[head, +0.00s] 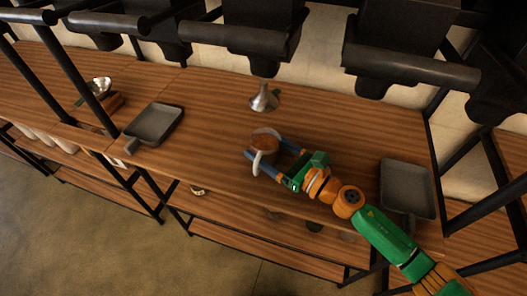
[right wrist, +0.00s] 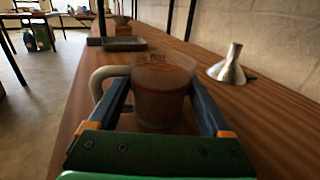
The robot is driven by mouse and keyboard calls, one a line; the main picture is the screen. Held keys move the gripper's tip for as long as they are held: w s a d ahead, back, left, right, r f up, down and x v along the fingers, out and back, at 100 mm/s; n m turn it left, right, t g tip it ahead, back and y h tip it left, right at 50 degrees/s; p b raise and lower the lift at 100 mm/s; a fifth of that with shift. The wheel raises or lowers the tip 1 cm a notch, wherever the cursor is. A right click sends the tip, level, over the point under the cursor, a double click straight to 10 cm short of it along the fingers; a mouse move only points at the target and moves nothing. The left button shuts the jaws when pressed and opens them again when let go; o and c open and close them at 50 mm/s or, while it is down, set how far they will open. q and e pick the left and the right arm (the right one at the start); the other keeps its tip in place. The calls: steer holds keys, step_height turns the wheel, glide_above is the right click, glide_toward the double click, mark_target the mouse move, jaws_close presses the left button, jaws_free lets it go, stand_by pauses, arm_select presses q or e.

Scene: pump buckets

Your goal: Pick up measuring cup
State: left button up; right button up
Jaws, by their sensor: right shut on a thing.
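The measuring cup (head: 266,142) is a clear cup with a pale handle and reddish-brown contents. It is near the middle of the wooden counter in the head view. My right gripper (head: 269,146) is shut on the cup, with one blue-grey finger on each side. In the right wrist view the cup (right wrist: 160,92) is upright between the fingers, its handle on the left. I cannot tell whether its base touches the counter. My left gripper is in neither view.
A metal funnel (head: 264,98) stands behind the cup. A dark grey pan (head: 155,123) lies to the left, another grey tray (head: 407,188) to the right. A metal bowl (head: 98,86) is at far left. Black dispensers (head: 250,40) hang above the counter (head: 215,125).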

steer(key=shift+r, duration=0.15)
steer(key=r+p, duration=0.2)
steer(key=r, duration=0.1)
steer(key=r+p, duration=0.1)
steer(key=shift+s+r, duration=0.3)
steer(key=shift+r, duration=0.05)
steer(key=s+r+p, duration=0.5)
steer(key=s+r, duration=0.3)
steer(key=s, duration=0.5)
steer(key=shift+s+a+p, duration=0.2)
steer(key=shift+a+p, duration=0.1)
steer(key=shift+p, duration=0.05)
